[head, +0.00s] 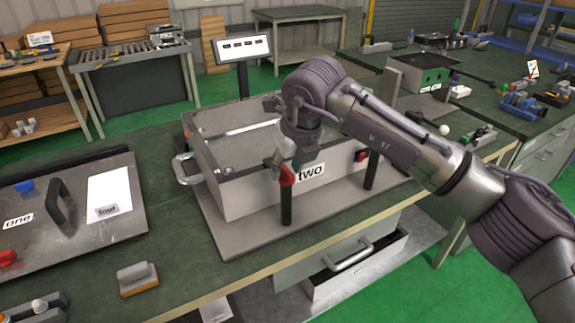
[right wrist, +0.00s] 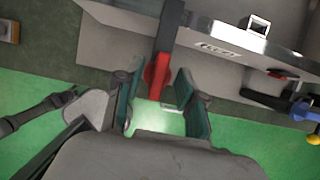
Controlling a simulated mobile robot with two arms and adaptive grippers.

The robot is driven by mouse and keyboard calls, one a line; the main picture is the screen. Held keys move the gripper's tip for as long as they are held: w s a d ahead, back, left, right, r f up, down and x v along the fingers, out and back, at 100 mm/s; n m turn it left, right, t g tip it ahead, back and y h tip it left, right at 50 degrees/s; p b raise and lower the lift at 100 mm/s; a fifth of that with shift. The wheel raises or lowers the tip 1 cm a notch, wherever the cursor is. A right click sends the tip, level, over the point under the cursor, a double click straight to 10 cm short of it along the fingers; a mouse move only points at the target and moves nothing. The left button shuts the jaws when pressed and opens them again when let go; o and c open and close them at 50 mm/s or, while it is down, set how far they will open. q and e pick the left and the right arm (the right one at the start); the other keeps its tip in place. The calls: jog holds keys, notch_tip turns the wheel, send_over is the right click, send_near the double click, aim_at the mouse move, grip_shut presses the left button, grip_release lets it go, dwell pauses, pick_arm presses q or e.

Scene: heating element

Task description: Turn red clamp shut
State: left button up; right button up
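A red clamp handle (head: 287,176) tops a black post at the front of the grey metal box (head: 240,196) labelled "two". My right gripper (head: 282,160) is right above and behind this handle, its fingers pointing down and partly hidden in the head view. In the right wrist view the right gripper (right wrist: 158,88) is open, and the red handle (right wrist: 157,72) lies between its two fingers with gaps at the sides. A second red clamp (head: 361,156) is further right on the box front. My left gripper is not in view.
A metal plate labelled "one" (head: 95,235) with a black handle lies to the left. A grey-and-orange block (head: 137,278) sits near the table's front edge. A small display (head: 243,47) stands behind the box. An open drawer (head: 352,257) is below.

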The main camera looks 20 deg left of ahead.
jog(key=v, duration=1.2)
jog(key=shift+w+a, duration=0.1)
